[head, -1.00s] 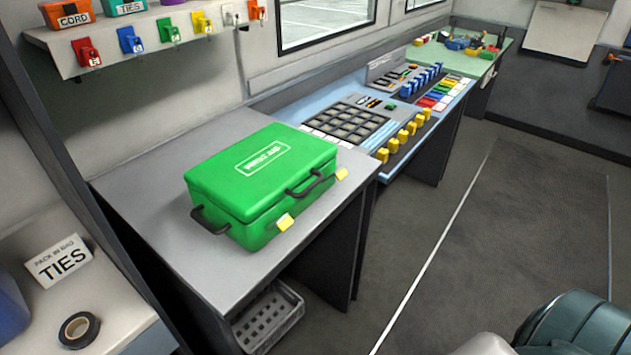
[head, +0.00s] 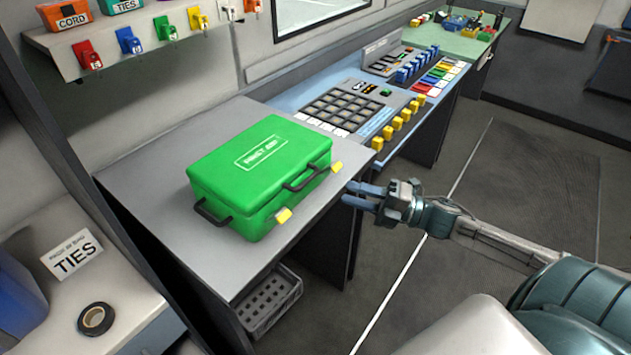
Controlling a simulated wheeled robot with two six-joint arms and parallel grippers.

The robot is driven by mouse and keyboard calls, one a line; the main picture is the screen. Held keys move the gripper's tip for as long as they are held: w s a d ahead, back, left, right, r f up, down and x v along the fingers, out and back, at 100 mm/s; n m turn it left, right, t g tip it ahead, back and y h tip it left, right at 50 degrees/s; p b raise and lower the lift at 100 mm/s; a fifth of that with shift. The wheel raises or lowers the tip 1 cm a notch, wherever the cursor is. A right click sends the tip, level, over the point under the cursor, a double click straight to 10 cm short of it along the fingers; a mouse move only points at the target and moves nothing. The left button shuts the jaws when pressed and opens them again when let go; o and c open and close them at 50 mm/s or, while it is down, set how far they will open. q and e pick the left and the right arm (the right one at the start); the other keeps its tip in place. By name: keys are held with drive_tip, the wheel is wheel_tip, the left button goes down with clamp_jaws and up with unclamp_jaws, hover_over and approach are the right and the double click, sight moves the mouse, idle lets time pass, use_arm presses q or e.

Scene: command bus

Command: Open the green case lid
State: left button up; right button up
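The green case (head: 262,172) sits on the grey desk (head: 150,172) with its lid (head: 240,160) down. Black handles show on its left and front sides, and two yellow latches (head: 283,215) stick out at its front edge. My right gripper (head: 354,195) is in front of the desk, to the right of the case and apart from it. Its two fingers point left toward the case, with a small gap between them and nothing held. My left gripper is not in view.
A control panel (head: 352,108) with buttons and yellow switches adjoins the desk at the back right. A grey crate (head: 268,300) stands under the desk. A shelf with a TIES card (head: 72,255) and black tape (head: 95,318) is at lower left. Floor on the right is clear.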

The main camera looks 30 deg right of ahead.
sight(310, 180)
drive_tip(key=p+x, duration=0.1)
drive_tip(key=x, duration=0.7)
drive_tip(key=shift+w+r, duration=0.1)
drive_tip(key=shift+w, duration=0.05)
drive_tip(key=shift+w+a+p, duration=0.3)
drive_tip(key=shift+w+a, duration=0.1)
drive_tip(key=shift+w, duration=0.05)
clamp_jaws()
